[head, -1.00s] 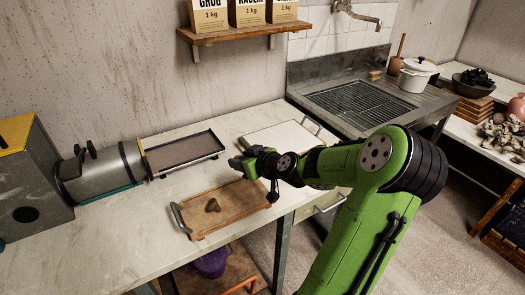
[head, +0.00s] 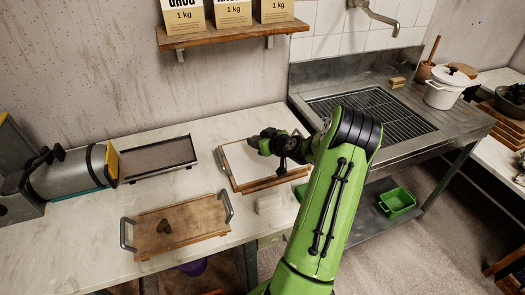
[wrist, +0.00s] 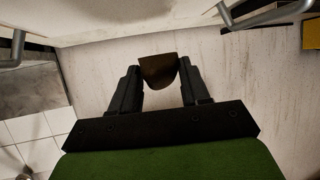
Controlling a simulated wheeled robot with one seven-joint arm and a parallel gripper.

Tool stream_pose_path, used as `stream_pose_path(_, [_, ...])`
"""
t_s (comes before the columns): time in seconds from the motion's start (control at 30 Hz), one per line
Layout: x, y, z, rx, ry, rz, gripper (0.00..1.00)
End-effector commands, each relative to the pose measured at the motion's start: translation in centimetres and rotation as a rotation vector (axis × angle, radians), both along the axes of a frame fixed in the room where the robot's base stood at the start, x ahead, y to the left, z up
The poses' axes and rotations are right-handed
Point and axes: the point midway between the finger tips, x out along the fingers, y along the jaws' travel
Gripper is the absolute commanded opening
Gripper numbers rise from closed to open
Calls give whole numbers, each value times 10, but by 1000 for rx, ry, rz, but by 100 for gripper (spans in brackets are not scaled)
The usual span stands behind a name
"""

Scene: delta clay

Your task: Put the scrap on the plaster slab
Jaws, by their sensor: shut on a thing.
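My gripper (head: 257,142) is above the plaster slab (head: 240,165), a white slab on a wooden board with metal handles. In the wrist view my gripper (wrist: 158,72) is shut on a dark brown scrap (wrist: 158,70) with a rounded edge. The held scrap cannot be made out in the head view, and its gap to the slab is unclear. Another dark, heart-shaped lump (head: 165,227) lies on the wooden tray (head: 195,215) at the front left.
A dark-topped tray (head: 158,158) and a grey cylindrical machine (head: 75,178) stand to the left. A small pale block (head: 268,203) lies by the bench's front edge. The sink (head: 370,113) is at right. A shelf (head: 230,36) with bags hangs above.

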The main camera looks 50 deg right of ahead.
Motion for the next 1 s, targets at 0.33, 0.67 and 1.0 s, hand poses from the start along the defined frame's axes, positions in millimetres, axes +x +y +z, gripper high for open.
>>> stream_pose_path(0.33, [0,0,-57,1,-1,-2,14])
stream_pose_path(0.67, [0,0,-60,-4,-1,0,14])
stream_pose_path(1.0, [0,0,-60,-2,0,0,71])
